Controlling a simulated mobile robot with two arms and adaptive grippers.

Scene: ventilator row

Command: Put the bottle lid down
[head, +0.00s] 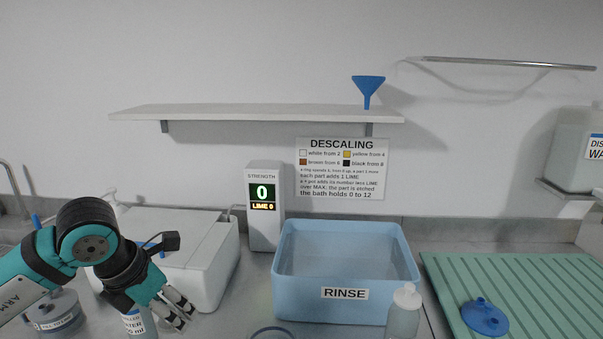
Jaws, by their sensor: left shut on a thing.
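My left gripper (178,309) comes in from the left, low in the head view, pointing down and to the right. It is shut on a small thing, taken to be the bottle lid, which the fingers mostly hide. A bottle with a white label (138,322) stands just left of the fingers, partly covered by my arm; its top is hidden. My right gripper is not in view.
A blue rinse tub (345,310) stands in the middle. A capped squeeze bottle (404,318) is in front of it. A blue lid-like disc (485,318) lies on the green ribbed mat (545,290). A white box (205,235) stands behind my left arm.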

